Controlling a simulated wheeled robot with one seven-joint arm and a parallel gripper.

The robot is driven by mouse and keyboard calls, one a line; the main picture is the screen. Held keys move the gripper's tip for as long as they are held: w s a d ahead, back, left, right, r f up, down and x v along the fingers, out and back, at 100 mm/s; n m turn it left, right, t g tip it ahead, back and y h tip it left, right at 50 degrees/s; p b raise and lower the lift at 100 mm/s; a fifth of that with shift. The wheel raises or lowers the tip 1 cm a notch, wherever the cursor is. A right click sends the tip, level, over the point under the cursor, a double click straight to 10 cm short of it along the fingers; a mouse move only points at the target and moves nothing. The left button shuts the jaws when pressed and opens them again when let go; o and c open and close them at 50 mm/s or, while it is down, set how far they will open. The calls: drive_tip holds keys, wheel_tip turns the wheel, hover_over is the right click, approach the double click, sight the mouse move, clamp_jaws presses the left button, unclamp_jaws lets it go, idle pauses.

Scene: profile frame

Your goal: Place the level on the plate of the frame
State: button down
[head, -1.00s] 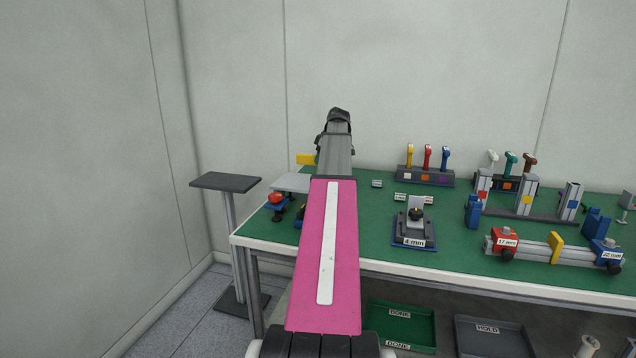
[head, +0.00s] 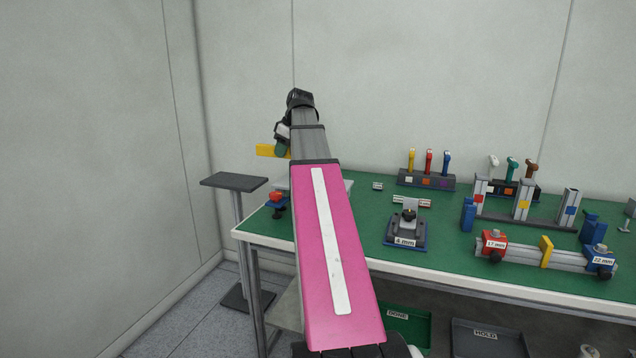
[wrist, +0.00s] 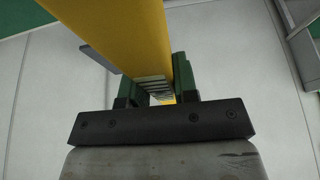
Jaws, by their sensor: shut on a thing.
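The level is a yellow bar (head: 266,150); it fills the upper middle of the wrist view (wrist: 120,28). My gripper (head: 281,149) is shut on it, its green fingers on either side of the bar in the wrist view (wrist: 158,85). The level is held in the air above the table's far left corner. A pale flat plate (head: 282,184) stands raised over that corner, with a red knob (head: 277,197) on a blue foot at its front left. My pink arm hides most of this plate. The level is apart from it.
A dark-topped stand (head: 234,181) is left of the green table (head: 370,260). Right of my arm are a "4 mm" block (head: 406,232), a rack of coloured-handled tools (head: 427,178), upright profiles (head: 523,205) and a bar with red and blue clamps (head: 545,255). Trays are below.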

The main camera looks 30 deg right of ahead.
drive_tip(key=d+f, duration=0.2)
drive_tip(key=d, duration=0.1)
drive_tip(key=d+f, duration=0.2)
drive_tip(key=d, duration=0.2)
drive_tip(key=d+f, duration=0.2)
drive_tip(key=d, duration=0.2)
drive_tip(key=shift+s+f, duration=0.25)
drive_tip(key=shift+f, duration=2.1)
drive_tip(key=shift+f, duration=0.15)
drive_tip(key=c, duration=0.9)
unclamp_jaws()
drive_tip(key=v, duration=1.2)
drive_tip(key=shift+r, duration=0.2)
